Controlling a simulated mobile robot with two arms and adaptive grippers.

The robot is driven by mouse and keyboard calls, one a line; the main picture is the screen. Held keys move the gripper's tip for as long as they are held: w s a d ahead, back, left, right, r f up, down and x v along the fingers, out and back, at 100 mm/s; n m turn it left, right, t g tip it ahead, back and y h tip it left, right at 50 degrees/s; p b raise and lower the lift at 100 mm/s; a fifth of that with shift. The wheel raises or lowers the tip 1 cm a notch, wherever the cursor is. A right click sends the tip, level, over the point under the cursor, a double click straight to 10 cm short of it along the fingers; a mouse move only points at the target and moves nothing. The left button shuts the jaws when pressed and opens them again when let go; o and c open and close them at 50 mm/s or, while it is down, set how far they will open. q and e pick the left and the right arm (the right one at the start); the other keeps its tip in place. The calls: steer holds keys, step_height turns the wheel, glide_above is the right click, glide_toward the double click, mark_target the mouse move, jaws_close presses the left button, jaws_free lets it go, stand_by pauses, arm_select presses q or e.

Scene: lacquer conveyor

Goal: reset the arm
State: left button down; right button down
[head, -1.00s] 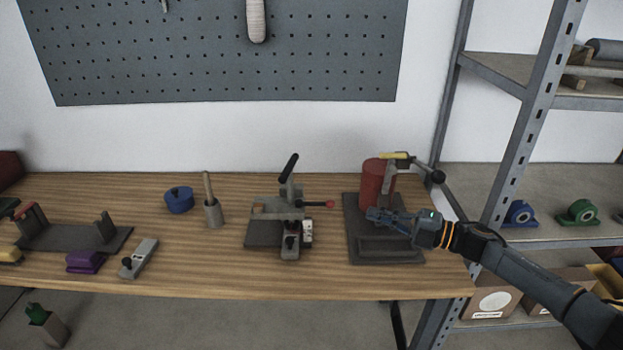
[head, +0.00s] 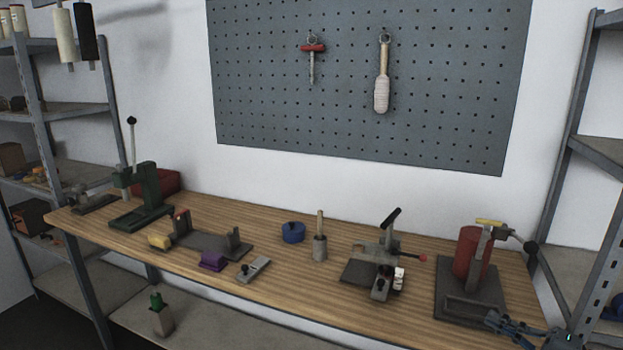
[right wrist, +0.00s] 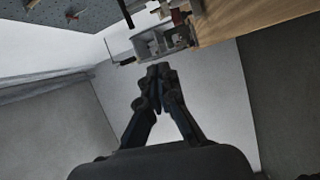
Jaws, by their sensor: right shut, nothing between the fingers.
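My right gripper (head: 500,323) is at the lower right of the head view, by the front right corner of the workbench. In the right wrist view its fingers (right wrist: 158,72) are closed together with nothing between them. It is apart from the red cylinder (head: 468,252), which stands in a dark fixture with a lever at the bench's right end. In the head view the gripper overlaps the lower edge of that fixture's base (head: 453,309); I cannot tell the gap. My left gripper is not in view.
The wooden workbench (head: 300,268) carries a toggle clamp fixture (head: 375,250), a blue round part (head: 293,232), a purple block (head: 213,260) and a green press (head: 148,195). A pegboard (head: 350,90) hangs behind. Metal shelves stand left (head: 85,110) and right (head: 600,150).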

steer(key=s+a+f+m+t+h, duration=0.2)
steer(key=s+a+f+m+h, duration=0.2)
steer(key=a+f+m+h, duration=0.8)
steer(key=s+a+f+m+g, duration=0.2)
steer(key=s+m+g, duration=0.2)
steer(key=s, duration=0.5)
steer(key=s+a+f+m+g, duration=0.1)
steer(key=s+f+m+g, duration=0.25)
steer(key=s, duration=0.45)
steer(key=s+a+f+m+g, duration=0.2)
steer(key=s+m+g, duration=0.2)
steer(key=s, duration=0.5)
step_height(320, 180, down, 26)
steer(key=s+f+g, duration=0.1)
steer(key=s+g, duration=0.1)
steer(key=s+d+f, duration=0.2)
steer(key=s+f, duration=1.3)
steer(key=s, duration=0.1)
steer(key=shift+s+d+g+h, duration=0.35)
steer(key=shift+d+h, duration=0.05)
